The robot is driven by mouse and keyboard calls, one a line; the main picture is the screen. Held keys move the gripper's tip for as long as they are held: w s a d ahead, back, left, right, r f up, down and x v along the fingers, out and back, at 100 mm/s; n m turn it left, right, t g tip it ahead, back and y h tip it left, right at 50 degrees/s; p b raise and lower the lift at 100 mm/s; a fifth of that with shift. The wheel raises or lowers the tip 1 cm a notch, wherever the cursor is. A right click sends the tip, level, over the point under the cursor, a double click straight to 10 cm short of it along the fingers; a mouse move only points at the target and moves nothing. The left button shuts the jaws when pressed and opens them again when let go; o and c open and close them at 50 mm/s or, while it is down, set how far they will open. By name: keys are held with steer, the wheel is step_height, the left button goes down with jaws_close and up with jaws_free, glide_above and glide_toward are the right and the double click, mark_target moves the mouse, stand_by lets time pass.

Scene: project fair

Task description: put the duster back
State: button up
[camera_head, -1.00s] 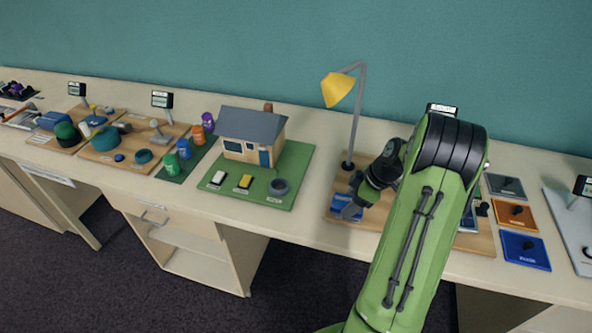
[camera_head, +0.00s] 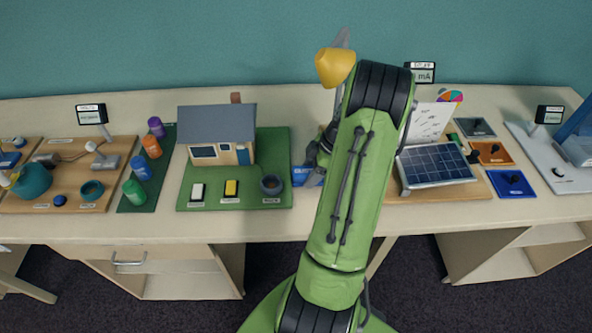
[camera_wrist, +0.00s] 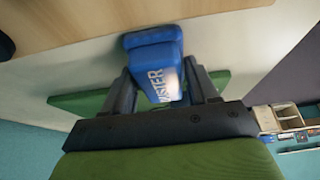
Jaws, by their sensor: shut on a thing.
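The blue duster (camera_wrist: 155,72) with white lettering is between the two dark fingers of my gripper (camera_wrist: 160,92) in the wrist view. The gripper is shut on it. In the head view a blue piece of the duster (camera_head: 306,176) shows just left of my green arm, right of the green house board. The fingers are mostly hidden behind the arm there. In the wrist view, the bench top and a green board edge show beyond the duster; I cannot tell if the duster touches the bench.
The house model (camera_head: 217,138) stands on a green board (camera_head: 282,150) with a white block (camera_head: 198,191), a yellow block (camera_head: 231,187) and a dark round pot (camera_head: 271,184). A yellow lamp (camera_head: 335,66) rises behind my arm. A solar panel (camera_head: 436,164) stands on the right.

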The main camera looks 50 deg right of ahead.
steer(key=shift+s+r, duration=0.1)
steer(key=shift+s+d, duration=0.1)
steer(key=o, duration=1.3)
steer(key=shift+w, duration=0.2)
steer(key=shift+s, duration=0.1)
steer(key=p+v, duration=0.2)
steer(key=v, duration=1)
steer(key=shift+p, duration=0.3)
